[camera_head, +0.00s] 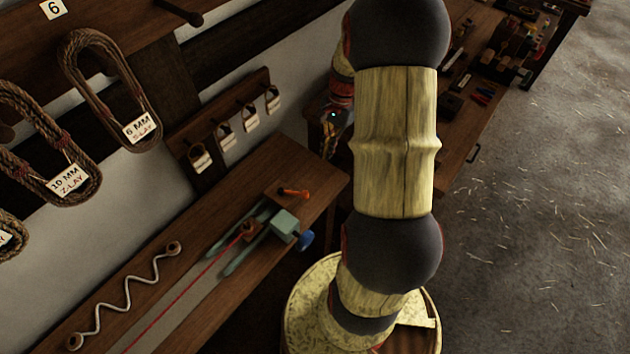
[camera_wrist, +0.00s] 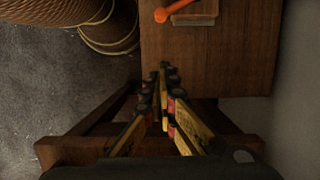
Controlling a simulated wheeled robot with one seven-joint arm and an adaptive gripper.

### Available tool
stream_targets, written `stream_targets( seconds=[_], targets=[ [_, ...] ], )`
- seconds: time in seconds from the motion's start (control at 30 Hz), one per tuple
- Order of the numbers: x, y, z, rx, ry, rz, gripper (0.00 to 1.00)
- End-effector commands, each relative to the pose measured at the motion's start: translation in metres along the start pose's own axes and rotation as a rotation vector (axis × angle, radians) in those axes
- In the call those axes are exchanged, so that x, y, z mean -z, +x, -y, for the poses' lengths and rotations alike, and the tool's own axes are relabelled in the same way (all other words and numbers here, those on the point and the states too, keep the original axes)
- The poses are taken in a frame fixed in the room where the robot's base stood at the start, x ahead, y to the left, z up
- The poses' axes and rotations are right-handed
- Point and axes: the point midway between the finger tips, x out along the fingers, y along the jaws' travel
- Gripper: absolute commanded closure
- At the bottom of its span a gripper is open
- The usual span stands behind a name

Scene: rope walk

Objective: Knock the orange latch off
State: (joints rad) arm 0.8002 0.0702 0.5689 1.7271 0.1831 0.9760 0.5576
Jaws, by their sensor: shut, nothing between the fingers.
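The orange latch (camera_head: 293,193) lies on a small wooden plate near the far end of the long wooden bench (camera_head: 318,178). In the wrist view the latch (camera_wrist: 166,13) is at the top edge and partly cut off, its round end to the left. My gripper (camera_wrist: 165,72) is shut and empty, its fingertips together over the bench end (camera_wrist: 210,70), below the latch in that picture and apart from it.
A green slide block (camera_head: 286,223) with a blue knob (camera_head: 306,240) and a red cord (camera_head: 195,280) sits near the latch. A wavy rope piece (camera_head: 125,290) lies on the bench. Rope coils (camera_wrist: 108,25) stand left in the wrist view. Tagged hanks (camera_head: 110,90) hang on the wall.

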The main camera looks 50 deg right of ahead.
Motion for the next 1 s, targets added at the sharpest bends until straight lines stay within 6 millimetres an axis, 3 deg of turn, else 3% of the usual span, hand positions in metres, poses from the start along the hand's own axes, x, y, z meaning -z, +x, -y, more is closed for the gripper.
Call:
stream_targets(
  seconds=[0.27,0.7,1.0],
  targets=[
    [-0.001,0.018,0.000,-0.002,-0.002,0.002,1.00],
    [-0.001,0.103,0.000,-0.002,-0.002,0.001,1.00],
    [-0.035,0.110,0.001,0.001,-0.003,-0.001,1.00]
  ],
)
